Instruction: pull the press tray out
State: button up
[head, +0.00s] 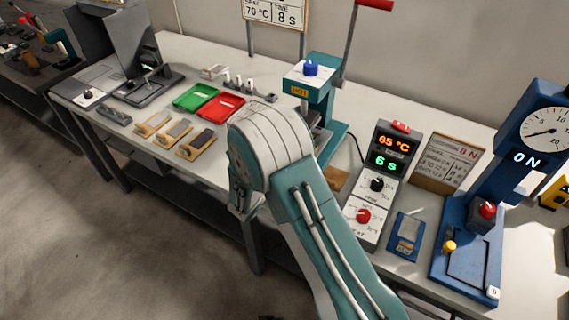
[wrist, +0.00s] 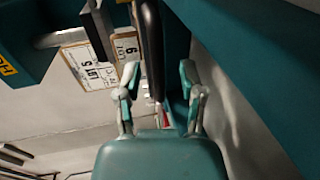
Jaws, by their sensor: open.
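The teal press (head: 308,82) stands at the back middle of the bench in the head view, with a blue knob, a yellow label and a red-handled lever (head: 374,4). My arm covers its lower part, so I cannot make out the press tray there. My gripper is hidden behind the arm in the head view. In the wrist view my gripper (wrist: 160,92) is open, its two fingers apart close to the teal press body (wrist: 265,85). A dark rounded bar (wrist: 152,45) shows beyond and between the fingers; I cannot tell if it belongs to the tray.
Right of my arm are a control box (head: 377,190) reading 65 °C and 6 s, a small blue plate (head: 406,236) and a blue machine with a dial (head: 465,262). Left are red (head: 221,107) and green (head: 195,97) trays and several wooden-based samples (head: 174,133).

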jog(key=shift+x, duration=0.8)
grip_shut()
jog(key=shift+s, duration=0.2)
jog(key=f+v, duration=0.3)
jog(key=v, duration=1.3)
jog(key=shift+s+f, duration=0.25)
jog(key=shift+s, duration=0.15)
grip_release()
jog(key=shift+w+a, duration=0.1)
jog(key=shift+r, duration=0.1)
